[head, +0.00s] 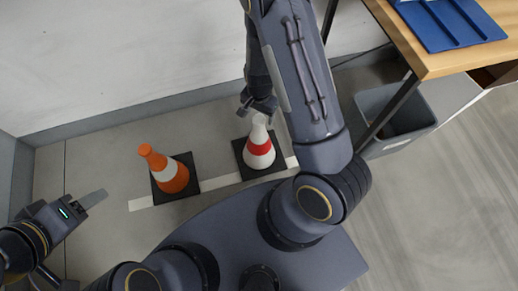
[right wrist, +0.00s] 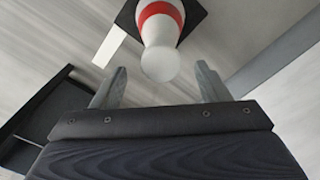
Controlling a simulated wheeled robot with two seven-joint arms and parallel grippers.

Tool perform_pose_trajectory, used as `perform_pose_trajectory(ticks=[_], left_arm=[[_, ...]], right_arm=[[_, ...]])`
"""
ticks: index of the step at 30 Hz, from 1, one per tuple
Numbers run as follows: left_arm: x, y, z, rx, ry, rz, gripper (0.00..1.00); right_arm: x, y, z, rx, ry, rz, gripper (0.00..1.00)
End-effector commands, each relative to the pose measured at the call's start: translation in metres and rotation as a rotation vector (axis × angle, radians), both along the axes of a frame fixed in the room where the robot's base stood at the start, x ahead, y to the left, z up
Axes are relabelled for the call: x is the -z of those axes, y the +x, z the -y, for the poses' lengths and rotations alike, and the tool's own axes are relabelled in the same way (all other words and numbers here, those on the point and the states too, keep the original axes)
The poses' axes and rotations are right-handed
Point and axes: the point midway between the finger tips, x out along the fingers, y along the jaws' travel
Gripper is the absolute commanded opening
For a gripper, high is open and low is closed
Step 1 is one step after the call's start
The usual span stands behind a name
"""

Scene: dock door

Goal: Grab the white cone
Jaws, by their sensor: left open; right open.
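The white cone (head: 259,146) with a red band stands upright on a black square base on the floor, right of an orange cone. In the right wrist view the cone's rounded white top (right wrist: 160,62) is just beyond and between my right gripper's (right wrist: 160,86) two open fingers. In the head view my right gripper (head: 259,106) is just above the cone's tip, partly hidden by my arm. Whether it touches the cone cannot be told. My left gripper (head: 88,203) is open and empty at the lower left, away from both cones.
The orange cone (head: 168,171) with a white band stands on its own black base to the left. A white line runs along the floor by the bases. A wooden table (head: 440,62) with a blue tray (head: 446,20) and a grey bin (head: 398,118) are at the right. A wall is behind.

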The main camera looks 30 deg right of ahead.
Motion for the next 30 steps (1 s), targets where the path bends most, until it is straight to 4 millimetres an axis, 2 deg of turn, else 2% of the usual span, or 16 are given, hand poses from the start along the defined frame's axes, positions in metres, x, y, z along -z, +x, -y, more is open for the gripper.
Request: perform_pose_trajectory(ticks=[3, 7, 15, 30], left_arm=[[0.017, 0.000, 0.000, 0.000, 0.000, 0.000, 0.55], [0.026, 0.000, 0.000, 0.000, 0.000, -0.001, 0.55], [0.025, 0.000, 0.000, 0.000, 0.000, 0.000, 0.55], [0.025, 0.000, 0.000, 0.000, 0.000, 0.000, 0.55]], right_arm=[[0.024, 0.000, -0.001, -0.001, 0.001, -0.003, 0.68], [0.041, 0.000, 0.000, -0.001, 0.000, -0.004, 0.68], [0.043, 0.001, -0.001, -0.002, -0.001, -0.001, 0.68], [0.043, 0.001, -0.001, -0.001, 0.000, -0.001, 0.03]])
